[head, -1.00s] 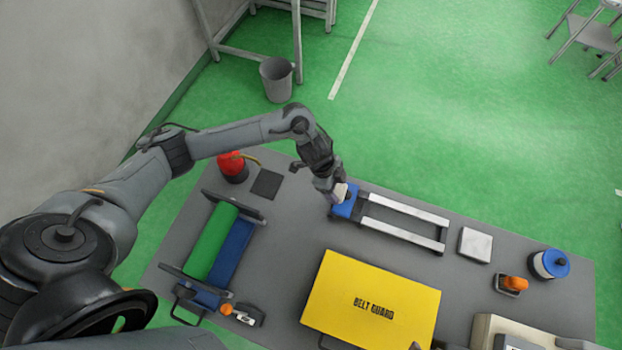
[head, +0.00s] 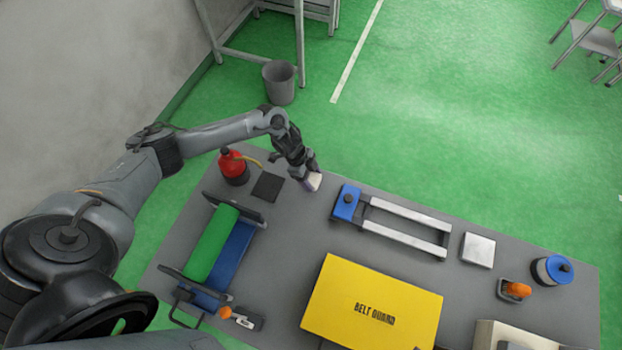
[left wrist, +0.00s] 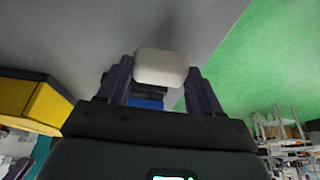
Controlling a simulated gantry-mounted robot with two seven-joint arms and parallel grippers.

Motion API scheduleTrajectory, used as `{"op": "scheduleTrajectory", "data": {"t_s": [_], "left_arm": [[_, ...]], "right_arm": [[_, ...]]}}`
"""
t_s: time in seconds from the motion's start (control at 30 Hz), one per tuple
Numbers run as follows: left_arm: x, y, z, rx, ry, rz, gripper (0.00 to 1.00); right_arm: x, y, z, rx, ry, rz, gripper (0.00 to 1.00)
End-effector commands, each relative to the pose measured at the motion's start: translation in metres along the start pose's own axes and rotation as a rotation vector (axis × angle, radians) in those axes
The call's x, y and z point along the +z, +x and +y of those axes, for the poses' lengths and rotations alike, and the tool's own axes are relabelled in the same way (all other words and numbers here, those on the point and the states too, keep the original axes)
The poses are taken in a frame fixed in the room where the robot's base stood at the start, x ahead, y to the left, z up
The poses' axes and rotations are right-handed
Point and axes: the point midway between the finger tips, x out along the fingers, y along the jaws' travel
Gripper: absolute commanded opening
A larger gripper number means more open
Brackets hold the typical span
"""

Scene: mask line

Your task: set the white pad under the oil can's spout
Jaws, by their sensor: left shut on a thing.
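My left gripper (head: 309,178) is shut on the white pad (head: 314,182), a small pale block with rounded edges. In the left wrist view the pad (left wrist: 161,68) sits between the two dark fingers. The red oil can (head: 233,168) stands near the left end of the table, with its thin spout pointing right. A dark square (head: 268,186) lies on the table by the spout's end. My left gripper with the pad is to the right of this square, apart from the can. My right gripper is not in view.
A blue-ended rail frame (head: 405,225) lies right of the gripper. A green and blue roller unit (head: 212,245) is at the left, and a yellow belt guard (head: 372,305) in front. A pale square plate (head: 477,249) lies at the right. Grey table between them is bare.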

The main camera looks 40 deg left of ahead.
Motion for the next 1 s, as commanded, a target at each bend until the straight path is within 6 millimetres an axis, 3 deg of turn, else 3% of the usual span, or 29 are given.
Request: {"op": "scheduleTrajectory", "data": {"t_s": [0.2,0.63,0.67,0.8,1.0], "left_arm": [[0.007,0.019,0.0,0.0,-0.002,-0.001,0.36],[0.01,0.025,0.0,0.0,-0.001,0.0,0.36],[0.01,0.024,0.0,0.0,-0.001,0.0,0.66],[0.009,0.024,0.0,0.0,-0.001,0.0,0.88],[0.009,0.023,0.0,0.0,-0.001,0.0,0.9]], "right_arm": [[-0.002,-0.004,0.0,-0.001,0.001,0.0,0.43],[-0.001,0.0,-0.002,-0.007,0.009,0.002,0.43],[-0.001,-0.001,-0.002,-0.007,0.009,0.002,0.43],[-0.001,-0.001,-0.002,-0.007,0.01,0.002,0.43],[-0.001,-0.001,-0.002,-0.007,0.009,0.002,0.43]]}}
